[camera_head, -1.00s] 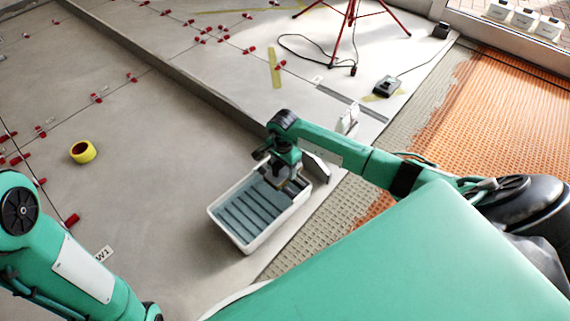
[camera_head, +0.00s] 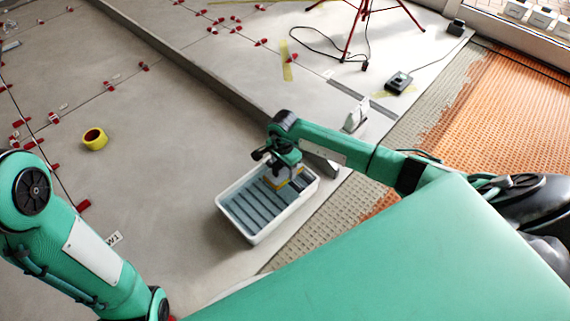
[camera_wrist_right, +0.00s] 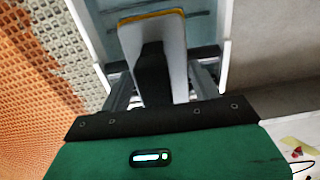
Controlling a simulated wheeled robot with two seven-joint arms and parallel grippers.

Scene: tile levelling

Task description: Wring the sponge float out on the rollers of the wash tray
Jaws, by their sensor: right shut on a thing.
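The wash tray (camera_head: 250,238) is a white rectangular tub with dark bars, its rollers (camera_head: 257,204), running across bluish water or floor. My right gripper (camera_head: 284,165) is over the tray's far right part. It is shut on the sponge float (camera_head: 279,183), whose yellow edge shows below it. In the right wrist view the float (camera_wrist_right: 150,35) is a pale block with an orange-yellow rim, over the tray. I cannot tell whether the float touches the rollers. My left arm shows at the left, but its gripper is out of frame.
A yellow tape roll (camera_head: 94,138) lies on the grey floor at left. Red levelling clips (camera_head: 142,66) line the tile joints. A red tripod (camera_head: 362,20) and a black box with a cable (camera_head: 398,82) stand behind. Orange matting (camera_head: 500,100) covers the right.

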